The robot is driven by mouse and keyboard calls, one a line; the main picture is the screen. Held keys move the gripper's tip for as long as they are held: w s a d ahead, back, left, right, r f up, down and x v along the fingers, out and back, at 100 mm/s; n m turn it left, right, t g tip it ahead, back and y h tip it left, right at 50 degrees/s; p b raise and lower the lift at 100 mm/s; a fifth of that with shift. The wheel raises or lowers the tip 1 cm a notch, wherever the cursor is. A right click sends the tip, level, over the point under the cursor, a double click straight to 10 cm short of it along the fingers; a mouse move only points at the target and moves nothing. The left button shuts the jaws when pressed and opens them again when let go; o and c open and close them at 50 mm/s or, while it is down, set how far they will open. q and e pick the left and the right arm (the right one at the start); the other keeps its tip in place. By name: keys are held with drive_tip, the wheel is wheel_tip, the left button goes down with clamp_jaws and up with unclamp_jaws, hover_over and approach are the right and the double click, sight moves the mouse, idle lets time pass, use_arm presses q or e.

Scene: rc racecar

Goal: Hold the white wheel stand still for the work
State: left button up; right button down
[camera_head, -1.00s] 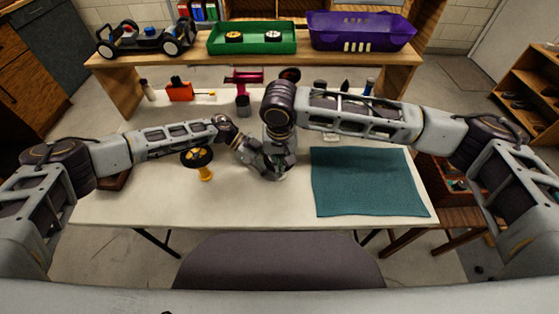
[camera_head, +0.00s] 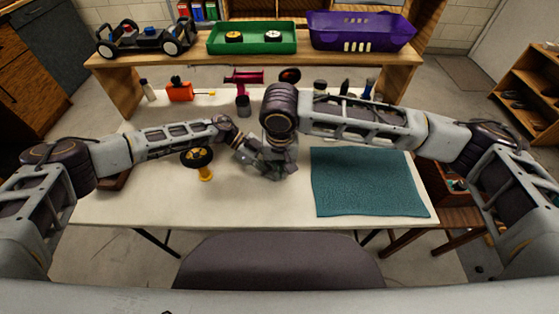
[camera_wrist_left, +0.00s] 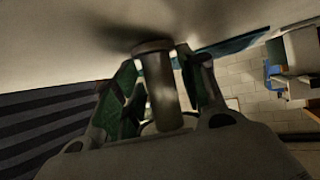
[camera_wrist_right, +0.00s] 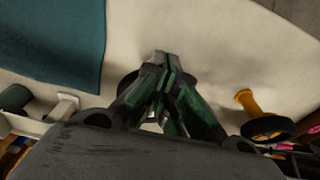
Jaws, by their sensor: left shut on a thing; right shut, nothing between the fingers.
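The wheel stand (camera_wrist_left: 160,90) shows in the left wrist view as a short post with a wider round end, looking grey-brown in the dim light. My left gripper (camera_wrist_left: 162,66) is shut on it, one finger on each side. In the head view, my left gripper (camera_head: 250,150) and right gripper (camera_head: 276,165) are close together over the middle of the table and hide the stand. My right gripper (camera_wrist_right: 161,58) is shut and empty in the right wrist view. A dark round shape shows partly behind its fingers; I cannot tell whether they touch.
A yellow stand (camera_head: 205,174) with a black wheel (camera_head: 197,157) stands left of the grippers. A teal mat (camera_head: 368,182) lies right. A red screwdriver-like tool (camera_head: 243,77) and bottles are behind. A green tray (camera_head: 252,50), purple basket (camera_head: 360,30) and car chassis (camera_head: 143,40) sit on the shelf.

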wheel_tip(320, 180, up, 12)
drive_tip(key=s, duration=0.1)
drive_tip(key=shift+f, duration=0.2)
idle(0.3)
drive_tip(key=shift+s, duration=0.1)
use_arm(q)
drive_tip(key=o, duration=1)
drive_tip(key=shift+o, duration=0.2)
drive_tip(key=shift+a, duration=0.1)
drive_tip(key=shift+v, duration=5.95)
wheel_tip(320, 180, up, 9)
drive_tip(key=p, duration=0.9)
use_arm(e)
wheel_tip(320, 180, up, 9)
use_arm(q)
drive_tip(key=shift+r+p, duration=0.5)
drive_tip(key=shift+p, duration=0.05)
use_arm(e)
drive_tip(key=shift+r, duration=0.5)
